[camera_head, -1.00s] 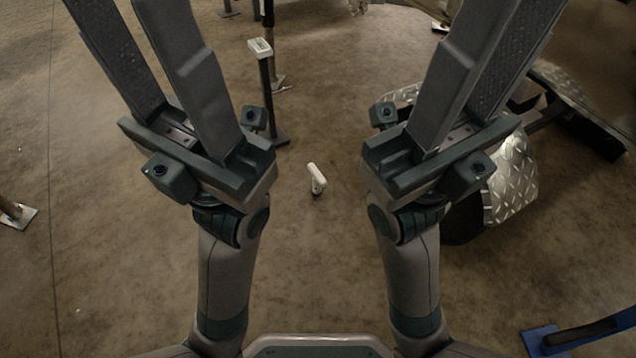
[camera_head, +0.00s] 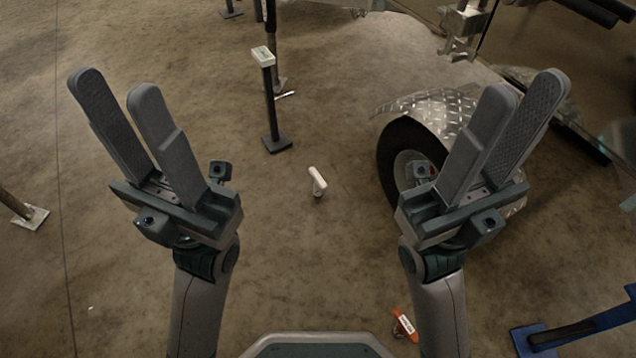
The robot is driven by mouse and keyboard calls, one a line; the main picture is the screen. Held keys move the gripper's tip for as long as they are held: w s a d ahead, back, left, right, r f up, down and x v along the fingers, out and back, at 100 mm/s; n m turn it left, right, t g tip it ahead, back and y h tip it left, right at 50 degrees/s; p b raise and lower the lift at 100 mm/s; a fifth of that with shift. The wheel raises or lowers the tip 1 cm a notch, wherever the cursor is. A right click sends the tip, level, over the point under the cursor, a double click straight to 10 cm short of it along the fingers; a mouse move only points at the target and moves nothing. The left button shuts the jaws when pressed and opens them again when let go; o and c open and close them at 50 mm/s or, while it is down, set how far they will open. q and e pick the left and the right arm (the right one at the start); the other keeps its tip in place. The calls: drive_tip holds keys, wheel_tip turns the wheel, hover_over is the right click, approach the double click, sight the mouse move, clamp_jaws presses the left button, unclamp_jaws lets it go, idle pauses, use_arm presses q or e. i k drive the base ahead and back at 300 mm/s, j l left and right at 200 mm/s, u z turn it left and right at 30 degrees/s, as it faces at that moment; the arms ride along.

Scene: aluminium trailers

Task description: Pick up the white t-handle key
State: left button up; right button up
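The white t-handle key (camera_head: 317,180) is on the brown floor in the middle of the head view, with its white crossbar on top and a short dark shaft below. My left gripper (camera_head: 117,90) is to its left, raised, with a gap between its two grey fingers and nothing in it. My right gripper (camera_head: 522,95) is to its right, raised, also with a gap between its fingers and nothing in it. Both grippers are well apart from the key.
A dark post with a white top (camera_head: 268,95) stands behind the key. A trailer wheel (camera_head: 402,150) under a diamond-plate fender (camera_head: 440,108) is partly behind my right gripper. A blue frame (camera_head: 570,335) is at lower right. Floor around the key is clear.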

sight(319, 186)
drive_tip(key=i+j, duration=0.45)
drive_tip(key=i, duration=0.2)
drive_tip(key=i+j, duration=0.5)
drive_tip(key=i, duration=0.15)
drive_tip(key=z, duration=1.35)
